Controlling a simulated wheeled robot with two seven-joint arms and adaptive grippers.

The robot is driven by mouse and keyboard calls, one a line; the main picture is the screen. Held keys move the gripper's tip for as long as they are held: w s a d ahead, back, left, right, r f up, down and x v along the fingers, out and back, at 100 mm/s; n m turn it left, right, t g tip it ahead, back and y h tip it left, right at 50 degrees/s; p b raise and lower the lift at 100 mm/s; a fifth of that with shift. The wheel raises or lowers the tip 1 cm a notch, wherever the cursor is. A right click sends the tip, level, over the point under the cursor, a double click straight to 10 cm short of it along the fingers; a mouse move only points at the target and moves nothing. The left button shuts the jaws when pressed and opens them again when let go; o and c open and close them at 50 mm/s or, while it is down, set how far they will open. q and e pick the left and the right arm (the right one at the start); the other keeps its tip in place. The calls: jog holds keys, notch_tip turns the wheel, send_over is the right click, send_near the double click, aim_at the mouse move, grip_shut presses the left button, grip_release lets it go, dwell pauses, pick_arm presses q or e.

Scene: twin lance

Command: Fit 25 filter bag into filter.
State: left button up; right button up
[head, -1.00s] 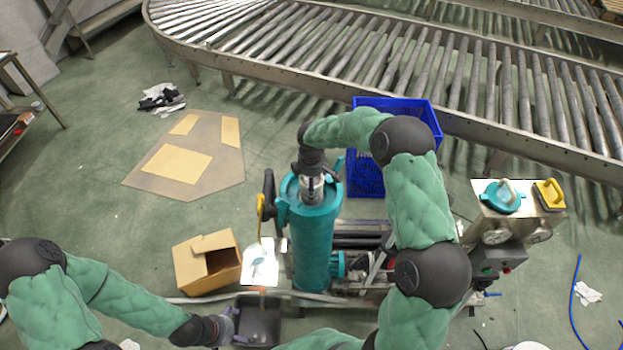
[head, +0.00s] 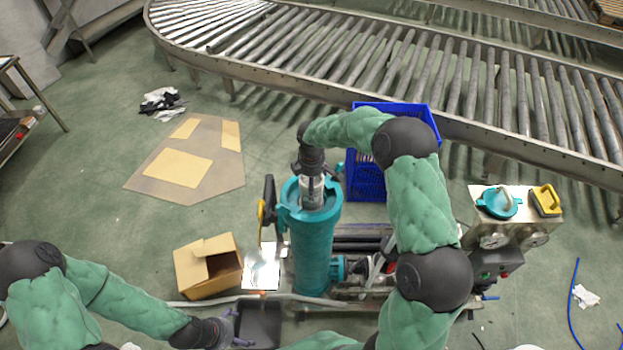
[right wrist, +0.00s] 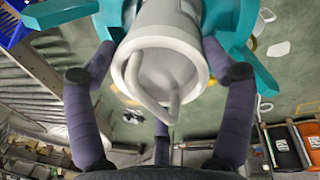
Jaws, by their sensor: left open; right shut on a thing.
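The filter is an upright teal cylinder (head: 313,262) with an open top, in the middle of the head view. The white filter bag (head: 311,190) stands upright in its mouth, partly inside; how deep it sits is hidden. My right gripper (head: 311,166) is above the filter, shut on the bag's top end. In the right wrist view its purple fingers surround the white bag (right wrist: 165,65) with its looped handle, and teal filter parts (right wrist: 245,65) show behind. My left gripper (head: 236,329) is open and empty, low at the left of the filter, over a dark bin.
A cardboard box (head: 190,275) and the dark bin (head: 270,325) stand left of the filter. A blue crate (head: 370,180) is behind it. A roller conveyor (head: 470,90) runs across the back.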

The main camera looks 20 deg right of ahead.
jog(key=shift+r+p, duration=3.35)
jog(key=shift+r, duration=2.25)
jog(key=shift+s+a+p, duration=0.1)
jog(key=shift+s+p, duration=0.1)
jog(key=shift+p, duration=0.65)
jog(key=shift+w, duration=0.25)
